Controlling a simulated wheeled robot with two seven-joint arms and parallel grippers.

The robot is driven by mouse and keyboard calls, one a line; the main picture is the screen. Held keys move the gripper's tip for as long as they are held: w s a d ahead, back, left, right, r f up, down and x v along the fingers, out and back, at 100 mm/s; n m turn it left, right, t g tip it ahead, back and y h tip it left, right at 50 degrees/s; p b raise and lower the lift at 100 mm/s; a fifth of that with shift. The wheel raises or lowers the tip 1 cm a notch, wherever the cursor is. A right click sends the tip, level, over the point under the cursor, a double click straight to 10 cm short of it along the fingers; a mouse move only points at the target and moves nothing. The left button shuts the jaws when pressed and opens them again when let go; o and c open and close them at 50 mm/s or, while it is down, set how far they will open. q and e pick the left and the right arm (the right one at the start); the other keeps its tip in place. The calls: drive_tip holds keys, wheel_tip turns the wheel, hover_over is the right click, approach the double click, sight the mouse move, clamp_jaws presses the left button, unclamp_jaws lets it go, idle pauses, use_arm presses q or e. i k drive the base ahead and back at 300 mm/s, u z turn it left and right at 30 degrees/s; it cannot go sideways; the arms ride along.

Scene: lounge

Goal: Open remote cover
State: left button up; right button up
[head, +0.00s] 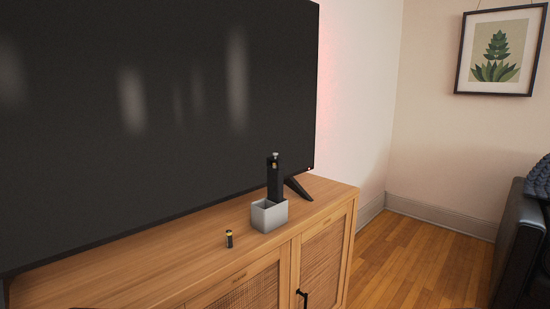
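A black remote (273,183) stands upright in a small light grey box (269,215) on the wooden cabinet. A small gold and grey detail, possibly a battery, shows near its top; I cannot tell clearly whether its cover is open or shut. A small black battery with a yellowish top (229,239) stands upright on the cabinet top, left of the box and apart from it.
A large black television (160,110) stands behind the box, with its foot (298,188) just to the right. A black sofa (518,245) is at the right. Wooden floor (425,255) lies clear between.

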sight(281, 162)
drive_tip(key=z, duration=0.5)
drive_tip(key=k, duration=0.6)
drive_tip(key=z, duration=0.8)
drive_tip(key=i, duration=0.55)
drive_tip(key=u, duration=0.6)
drive_tip(key=i, duration=0.5)
drive_tip(key=u, duration=0.45)
